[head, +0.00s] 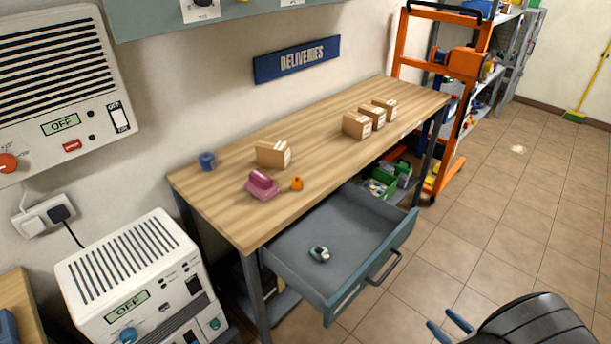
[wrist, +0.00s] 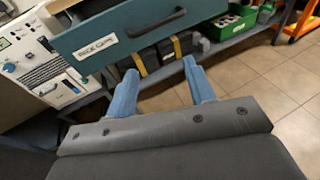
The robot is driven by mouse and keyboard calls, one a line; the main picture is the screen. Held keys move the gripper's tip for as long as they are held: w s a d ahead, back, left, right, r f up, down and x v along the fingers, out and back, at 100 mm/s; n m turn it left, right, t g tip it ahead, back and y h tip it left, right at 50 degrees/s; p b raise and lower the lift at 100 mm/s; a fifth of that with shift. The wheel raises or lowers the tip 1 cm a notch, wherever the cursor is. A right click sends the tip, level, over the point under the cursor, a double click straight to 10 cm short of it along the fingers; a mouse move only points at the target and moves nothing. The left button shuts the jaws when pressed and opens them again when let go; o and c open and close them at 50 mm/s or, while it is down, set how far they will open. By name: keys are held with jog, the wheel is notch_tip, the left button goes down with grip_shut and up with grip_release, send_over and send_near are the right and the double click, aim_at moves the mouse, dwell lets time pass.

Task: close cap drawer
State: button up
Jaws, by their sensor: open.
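The cap drawer (head: 290,240) is pulled well out from under the wooden workbench (head: 225,200). It has a grey inside, a blue-green front (head: 346,293) and a dark bar handle (head: 384,268). A small teal and white object (head: 320,254) lies in it. In the wrist view the drawer front (wrist: 125,42) fills the upper left, with a white label (wrist: 97,46) and its handle (wrist: 151,24). My gripper (head: 446,325) is open and empty, apart from the drawer, to the right of its front. Its two blue fingers (wrist: 160,68) point toward the area under the drawer.
On the bench are a pink object (head: 262,186), an orange piece (head: 297,183), a blue roll (head: 207,160) and several cardboard boxes (head: 273,154). Green bins (head: 380,184) sit on the lower shelf. A white machine (head: 130,270) stands left.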

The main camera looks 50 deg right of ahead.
jog(key=c, duration=0.4)
jog(key=shift+w+d, duration=0.15)
jog(key=shift+w, duration=0.05)
jog(key=c, duration=0.3)
jog(key=w+d+n+g, duration=0.1)
jog(key=w+d+n, duration=0.1)
jog(key=n, duration=0.2)
jog(key=w+d+n+g+y, duration=0.1)
jog(key=w+d+n+g, duration=0.1)
jog(key=n, duration=0.2)
jog(key=w+d+r+n+g+y, duration=0.1)
jog(key=w+n, duration=0.1)
jog(key=n, duration=0.1)
jog(key=shift+w+d+n+g, duration=0.25)
jog(key=shift+d+n+g, duration=0.15)
grip_shut()
jog(key=w+d+r+n+g+h, duration=0.1)
jog(key=w+d+r+n+g, duration=0.4)
jog(key=n, duration=0.6)
send_near(396, 248)
jog(key=shift+t, duration=0.4)
jog(key=shift+s+x, duration=0.1)
jog(key=shift+x, duration=1)
jog(key=shift+s+x, duration=0.15)
jog(key=shift+x, duration=1)
